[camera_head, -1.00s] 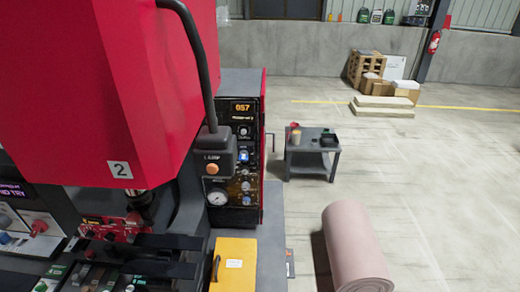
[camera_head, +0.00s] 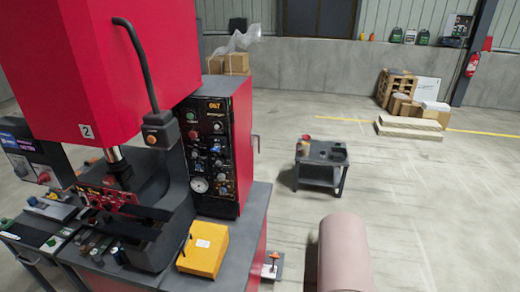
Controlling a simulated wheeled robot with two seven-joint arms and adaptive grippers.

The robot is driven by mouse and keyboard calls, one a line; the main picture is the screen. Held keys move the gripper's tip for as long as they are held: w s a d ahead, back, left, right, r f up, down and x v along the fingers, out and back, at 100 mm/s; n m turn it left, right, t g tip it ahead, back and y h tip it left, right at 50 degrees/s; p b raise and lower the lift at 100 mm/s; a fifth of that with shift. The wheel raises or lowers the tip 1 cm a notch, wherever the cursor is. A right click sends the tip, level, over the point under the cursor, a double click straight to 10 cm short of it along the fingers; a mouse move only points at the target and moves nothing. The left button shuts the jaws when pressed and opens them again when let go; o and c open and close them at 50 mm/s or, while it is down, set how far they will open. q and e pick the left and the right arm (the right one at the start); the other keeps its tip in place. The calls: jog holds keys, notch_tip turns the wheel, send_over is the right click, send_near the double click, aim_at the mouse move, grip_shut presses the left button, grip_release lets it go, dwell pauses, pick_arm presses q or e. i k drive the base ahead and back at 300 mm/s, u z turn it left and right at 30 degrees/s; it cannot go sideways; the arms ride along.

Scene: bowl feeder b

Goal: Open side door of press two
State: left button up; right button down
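Press two (camera_head: 125,65) is the big red machine at the left, marked by a small "2" plate (camera_head: 86,131). Its red and grey control cabinet (camera_head: 241,130) has a black front panel with a display, knobs and a gauge. A small handle (camera_head: 257,143) sticks out from the cabinet's right side. That side is seen at a steep angle, so the outline of a side door cannot be made out, and nothing there looks swung open. Neither of my grippers is in view.
A yellow box (camera_head: 203,249) sits on the press's grey base. A dark cart (camera_head: 321,166) stands to the right, behind a large pink roll (camera_head: 344,255). Pallets and boxes (camera_head: 408,105) are by the back wall. The floor between cabinet and cart is clear.

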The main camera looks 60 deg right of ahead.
aim_at(242, 100)
jog(key=z, duration=1.75)
jog(key=i, duration=0.5)
jog(key=k, duration=0.5)
jog(key=z, duration=0.85)
jog(key=i, duration=0.95)
jog(key=u, duration=0.45)
jog(key=i, duration=0.65)
jog(key=u, duration=0.65)
